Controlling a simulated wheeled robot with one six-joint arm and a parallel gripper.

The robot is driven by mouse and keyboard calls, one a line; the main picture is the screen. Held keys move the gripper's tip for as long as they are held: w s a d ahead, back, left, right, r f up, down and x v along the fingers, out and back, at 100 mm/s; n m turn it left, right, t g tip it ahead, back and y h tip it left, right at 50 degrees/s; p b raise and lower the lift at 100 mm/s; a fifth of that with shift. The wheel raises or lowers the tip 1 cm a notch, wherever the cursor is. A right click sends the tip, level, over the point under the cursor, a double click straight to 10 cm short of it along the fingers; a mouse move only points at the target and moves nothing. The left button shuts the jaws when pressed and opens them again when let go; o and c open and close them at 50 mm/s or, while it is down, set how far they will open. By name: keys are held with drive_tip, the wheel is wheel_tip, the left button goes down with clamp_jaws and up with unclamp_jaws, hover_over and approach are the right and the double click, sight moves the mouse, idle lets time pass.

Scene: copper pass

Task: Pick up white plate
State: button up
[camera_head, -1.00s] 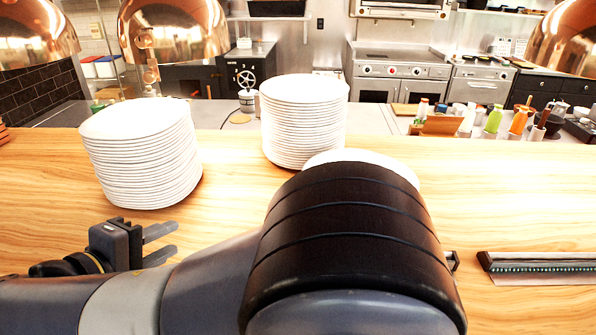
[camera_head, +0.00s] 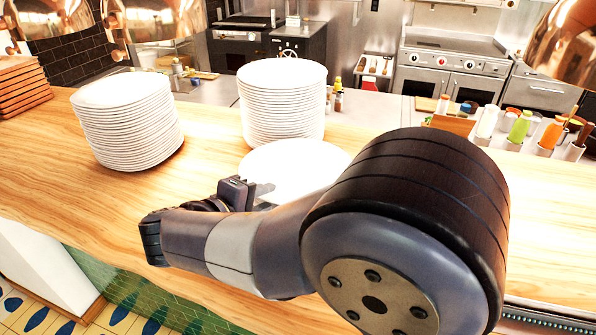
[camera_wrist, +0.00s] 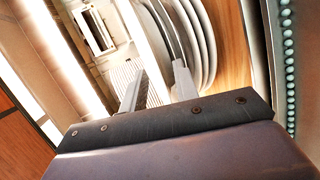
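A white plate (camera_head: 295,168) shows in the head view in front of the middle stack; my arm hides its lower right part. I cannot tell whether it is one plate or a low pile. My gripper (camera_head: 264,192) is at its near left edge. In the wrist view the two fingers of my gripper (camera_wrist: 160,88) stand apart, with pale plate edges just beyond them. Contact with the plate cannot be made out. A tall stack of white plates (camera_head: 282,108) stands behind it, and another stack (camera_head: 128,125) stands to the left.
The wooden counter (camera_head: 60,160) is clear at the left front. Copper lamps (camera_head: 150,20) hang above. Bottles (camera_head: 520,125) stand at the back right, and wooden boards (camera_head: 22,85) are piled at the far left.

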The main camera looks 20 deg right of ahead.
drive_tip(key=shift+c, duration=0.2)
clamp_jaws()
idle(1.2)
